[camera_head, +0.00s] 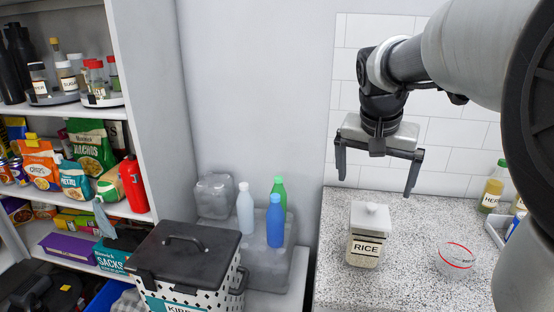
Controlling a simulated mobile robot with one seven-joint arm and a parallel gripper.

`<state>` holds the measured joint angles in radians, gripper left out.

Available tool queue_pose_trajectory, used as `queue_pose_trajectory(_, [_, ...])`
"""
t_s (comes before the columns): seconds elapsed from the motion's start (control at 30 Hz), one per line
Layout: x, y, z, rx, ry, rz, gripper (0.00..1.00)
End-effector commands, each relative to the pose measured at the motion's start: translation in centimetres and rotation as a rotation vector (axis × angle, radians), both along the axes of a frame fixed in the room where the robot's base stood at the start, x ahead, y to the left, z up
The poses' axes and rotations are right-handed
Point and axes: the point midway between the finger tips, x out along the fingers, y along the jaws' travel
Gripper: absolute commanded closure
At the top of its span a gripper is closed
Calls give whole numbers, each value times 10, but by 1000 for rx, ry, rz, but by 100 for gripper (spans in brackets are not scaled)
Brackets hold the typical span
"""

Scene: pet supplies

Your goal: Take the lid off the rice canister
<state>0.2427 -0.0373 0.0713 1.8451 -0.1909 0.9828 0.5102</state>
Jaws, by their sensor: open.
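The rice canister (364,248) stands upright on the speckled counter. It is a clear, squarish jar with a black label reading RICE. Its white lid (371,216) sits on top, with a small raised knob in the middle. My gripper (375,186) is open and empty, pointing down above the canister. Its two fingers are spread wider than the lid. The fingertips look to be a little higher than the knob, with no contact visible.
A clear measuring cup (455,260) with red markings stands right of the canister. A green-capped bottle (493,187) and a tray stand at the counter's right. Left of the counter are bottles and a black-lidded bin (184,255). Shelves (148,110) of groceries fill the left. A tiled wall is behind.

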Motion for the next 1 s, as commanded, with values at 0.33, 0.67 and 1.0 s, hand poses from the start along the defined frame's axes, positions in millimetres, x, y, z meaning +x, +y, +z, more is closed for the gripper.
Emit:
queue_pose_trajectory(0.33, [18,-12,-53,0,1,1,0])
queue_pose_trajectory(0.67, [28,-19,-78,0,3,1,0])
queue_pose_trajectory(1.0, [39,-25,-102,0,-1,1,0])
